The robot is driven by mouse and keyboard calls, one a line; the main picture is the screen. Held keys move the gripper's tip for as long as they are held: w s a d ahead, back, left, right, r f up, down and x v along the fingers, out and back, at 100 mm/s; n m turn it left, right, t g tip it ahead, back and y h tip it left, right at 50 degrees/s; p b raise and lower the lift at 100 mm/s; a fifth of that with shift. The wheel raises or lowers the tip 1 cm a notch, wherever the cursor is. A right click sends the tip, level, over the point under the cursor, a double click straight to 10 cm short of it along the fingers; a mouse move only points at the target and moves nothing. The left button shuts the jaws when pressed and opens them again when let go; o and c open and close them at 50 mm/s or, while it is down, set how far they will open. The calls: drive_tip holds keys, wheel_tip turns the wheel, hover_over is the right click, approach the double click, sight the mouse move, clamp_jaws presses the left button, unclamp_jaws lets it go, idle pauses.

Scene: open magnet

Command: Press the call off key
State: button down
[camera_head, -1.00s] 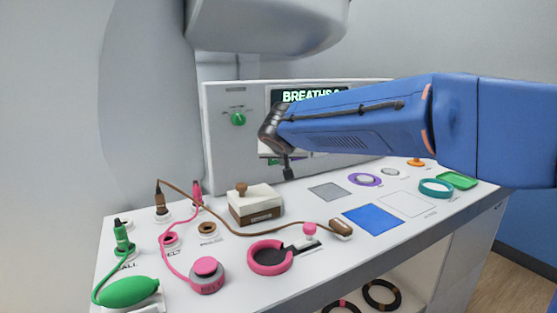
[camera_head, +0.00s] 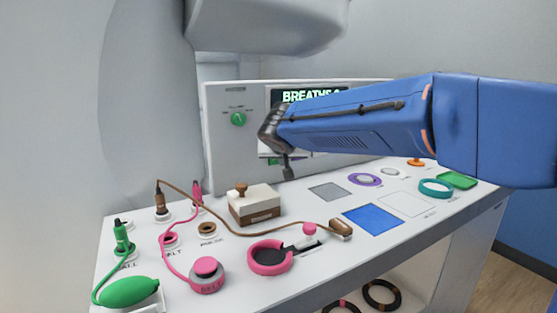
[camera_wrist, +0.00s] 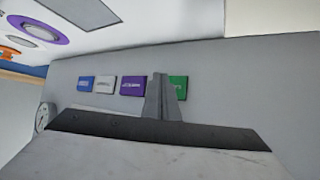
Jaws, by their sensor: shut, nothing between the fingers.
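A row of small keys is on the upright grey panel in the wrist view: a blue key (camera_wrist: 86,83), a white key (camera_wrist: 105,84), a purple key (camera_wrist: 132,86) and a green key (camera_wrist: 178,88). Their labels are too small to read, so I cannot tell which is the call off key. My gripper (camera_wrist: 158,80) is shut and empty; its tips appear in front of the gap between the purple and green keys, partly covering the green one. I cannot tell whether they touch. In the head view my gripper (camera_head: 288,174) points down before the panel, and my arm hides most keys.
The console top (camera_head: 330,265) holds a green bulb (camera_head: 128,292), a brown-and-white box (camera_head: 254,206), a pink ring (camera_head: 268,262), cables and plugs at left. A blue square (camera_head: 371,219) and teal ring (camera_head: 436,188) lie at right. A screen (camera_head: 305,95) and green knob (camera_head: 238,119) are above.

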drive_tip(key=shift+w+a, duration=0.5)
drive_tip(key=shift+w, duration=0.2)
idle(1.1)
drive_tip(key=shift+s+d, duration=0.1)
idle(0.3)
drive_tip(key=shift+s+d, duration=0.4)
drive_tip(key=shift+s, duration=0.25)
drive_tip(key=s+d, duration=0.1)
drive_tip(key=s, duration=0.1)
drive_tip(key=s+d, duration=0.1)
drive_tip(key=s, duration=0.1)
drive_tip(key=shift+d, duration=0.4)
drive_tip(key=shift+d, duration=0.1)
idle(0.7)
